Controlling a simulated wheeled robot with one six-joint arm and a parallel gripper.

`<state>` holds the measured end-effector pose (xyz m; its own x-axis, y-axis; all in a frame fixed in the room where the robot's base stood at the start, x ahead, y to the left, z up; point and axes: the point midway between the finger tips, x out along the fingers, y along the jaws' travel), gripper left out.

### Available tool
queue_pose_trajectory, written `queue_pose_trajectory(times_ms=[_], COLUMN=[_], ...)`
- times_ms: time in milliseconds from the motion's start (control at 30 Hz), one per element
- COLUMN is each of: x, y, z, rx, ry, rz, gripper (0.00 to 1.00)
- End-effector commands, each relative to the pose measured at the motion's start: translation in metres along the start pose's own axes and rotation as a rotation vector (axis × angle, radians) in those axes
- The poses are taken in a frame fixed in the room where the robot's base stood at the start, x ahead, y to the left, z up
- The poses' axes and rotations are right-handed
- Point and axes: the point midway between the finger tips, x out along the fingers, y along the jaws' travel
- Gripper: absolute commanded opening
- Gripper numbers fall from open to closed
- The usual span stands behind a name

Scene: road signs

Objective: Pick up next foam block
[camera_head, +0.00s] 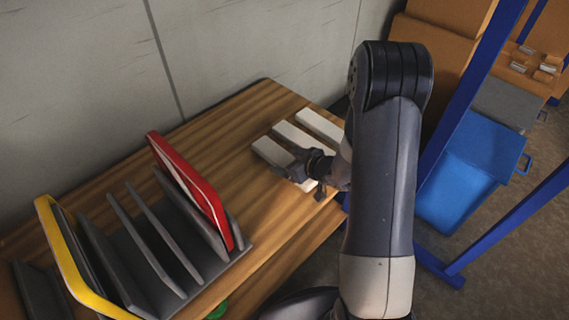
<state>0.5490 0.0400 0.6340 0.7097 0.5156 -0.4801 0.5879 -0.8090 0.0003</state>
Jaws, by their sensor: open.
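Three white foam blocks lie side by side on the wooden table near its right end. The left foam block (270,152) is the one nearest my gripper. The middle foam block (293,135) and the right foam block (322,125) lie beyond it, with gaps between them. My gripper (297,169) is low over the near ends of the left and middle blocks and hides parts of them. I cannot tell whether it touches a block. It is open.
A grey slotted rack (140,235) stands on the table (225,140) at the left, holding a red-edged sign (190,180) and a yellow-edged sign (62,250). A wall is behind. Blue posts (470,105) and a blue bin (460,180) are at the right.

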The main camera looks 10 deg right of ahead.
Motion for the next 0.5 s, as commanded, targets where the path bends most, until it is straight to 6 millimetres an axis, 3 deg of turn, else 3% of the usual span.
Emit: queue_pose_trajectory(times_ms=[233, 500], x=[0.0020, 0.0017], y=[-0.0001, -0.0001], z=[-0.0004, -0.0004], rx=[0.001, 0.000], ry=[0.000, 0.000], rz=[0.000, 0.000], gripper=[0.81, 0.58])
